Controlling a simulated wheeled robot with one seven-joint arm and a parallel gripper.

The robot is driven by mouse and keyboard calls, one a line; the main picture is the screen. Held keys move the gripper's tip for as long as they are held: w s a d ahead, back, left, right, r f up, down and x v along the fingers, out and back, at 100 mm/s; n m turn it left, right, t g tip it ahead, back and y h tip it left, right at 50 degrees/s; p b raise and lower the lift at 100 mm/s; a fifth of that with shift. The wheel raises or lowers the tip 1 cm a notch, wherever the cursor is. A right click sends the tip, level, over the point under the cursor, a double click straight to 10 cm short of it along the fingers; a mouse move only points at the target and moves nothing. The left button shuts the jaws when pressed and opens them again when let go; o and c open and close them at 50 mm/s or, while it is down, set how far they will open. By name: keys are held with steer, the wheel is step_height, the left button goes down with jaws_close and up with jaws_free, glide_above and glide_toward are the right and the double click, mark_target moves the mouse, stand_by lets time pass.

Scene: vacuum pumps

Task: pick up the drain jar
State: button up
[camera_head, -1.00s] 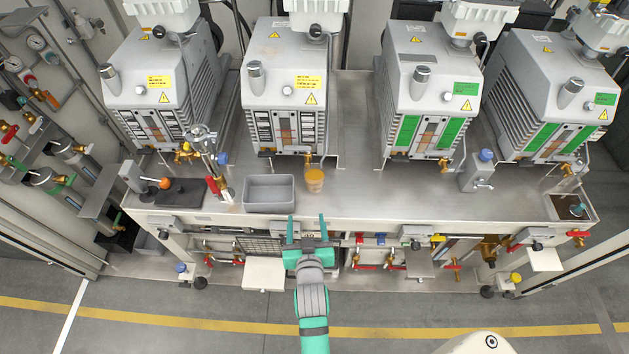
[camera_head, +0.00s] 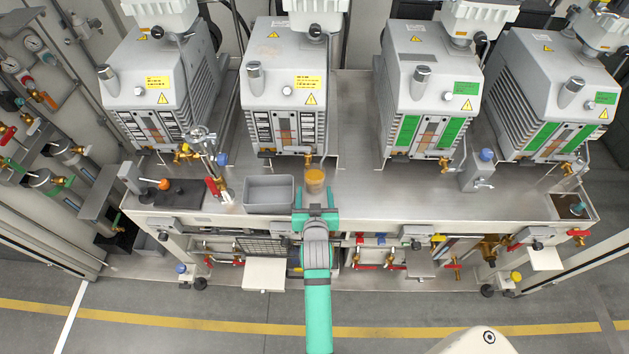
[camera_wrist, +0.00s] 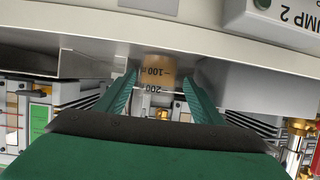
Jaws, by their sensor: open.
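The drain jar (camera_head: 315,181) is a small clear jar with amber liquid. It stands on the steel bench below the drain tap of the second pump from the left. In the wrist view the jar (camera_wrist: 158,76) shows graduation marks, including 100 and 200, and appears between the fingertips but beyond them. My gripper (camera_head: 316,198) is green and open, just in front of the jar at the bench's front. Its two fingers (camera_wrist: 159,90) are spread and empty in the wrist view. I cannot tell from these frames whether a finger touches the jar.
A grey open tray (camera_head: 269,207) sits close to the left of my gripper. The second pump (camera_head: 285,90) and its brass drain tap (camera_head: 308,160) stand right behind and above the jar. The bench (camera_head: 390,195) to the right is clear.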

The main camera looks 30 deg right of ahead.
mark_target(315, 186)
steer(key=x, duration=0.5)
steer(key=shift+r, duration=0.1)
steer(key=shift+c, duration=0.2)
steer(key=c, duration=1.1)
steer(key=shift+o, duration=0.2)
steer(key=shift+r, duration=0.2)
